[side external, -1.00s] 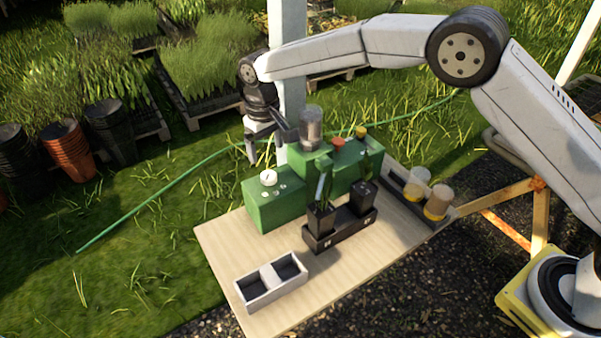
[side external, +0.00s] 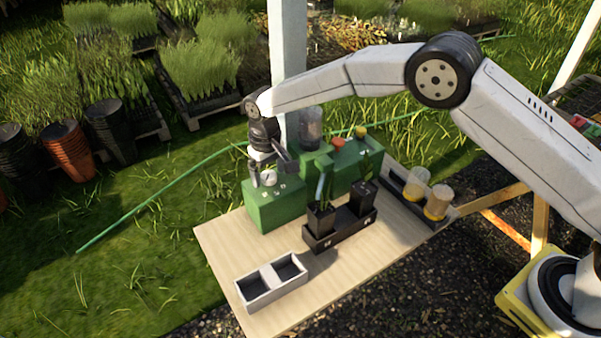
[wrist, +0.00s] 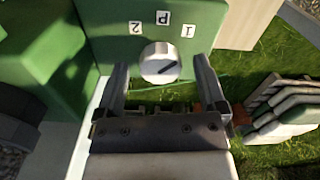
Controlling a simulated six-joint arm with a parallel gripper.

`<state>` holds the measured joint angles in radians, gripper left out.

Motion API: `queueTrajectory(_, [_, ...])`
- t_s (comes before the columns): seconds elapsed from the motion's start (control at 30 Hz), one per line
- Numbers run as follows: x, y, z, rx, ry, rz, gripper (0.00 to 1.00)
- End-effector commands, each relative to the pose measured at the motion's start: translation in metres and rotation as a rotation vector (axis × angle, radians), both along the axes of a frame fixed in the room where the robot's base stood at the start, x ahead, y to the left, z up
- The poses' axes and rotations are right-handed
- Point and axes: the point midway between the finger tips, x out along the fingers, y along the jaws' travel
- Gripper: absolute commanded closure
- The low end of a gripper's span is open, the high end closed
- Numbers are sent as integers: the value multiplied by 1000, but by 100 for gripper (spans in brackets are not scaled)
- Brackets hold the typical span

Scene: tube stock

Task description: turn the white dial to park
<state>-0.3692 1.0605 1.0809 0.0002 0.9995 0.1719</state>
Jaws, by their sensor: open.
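The white dial (side external: 269,179) is on top of the green box (side external: 272,210) at the left end of the machine. My gripper (wrist: 160,68) is open, with one finger on each side of the dial and gaps visible. In the side view my gripper (side external: 270,168) is low over the box.
A clear hopper (side external: 310,128), an orange knob (side external: 338,143) and a yellow knob stand on the machine behind. A black tray (side external: 340,233) with potted seedlings is in front. A grey two-part tray (side external: 270,282) sits at the table's near edge. Jars stand at the right.

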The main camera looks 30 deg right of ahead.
Motion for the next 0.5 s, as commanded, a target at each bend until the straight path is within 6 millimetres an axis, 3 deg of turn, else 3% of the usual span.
queueTrajectory(0.33, [0,0,-4,0,0,0,10])
queueTrajectory(0.37, [0,0,-4,0,0,0,16])
queueTrajectory(0.5, [0,0,-4,0,0,0,61])
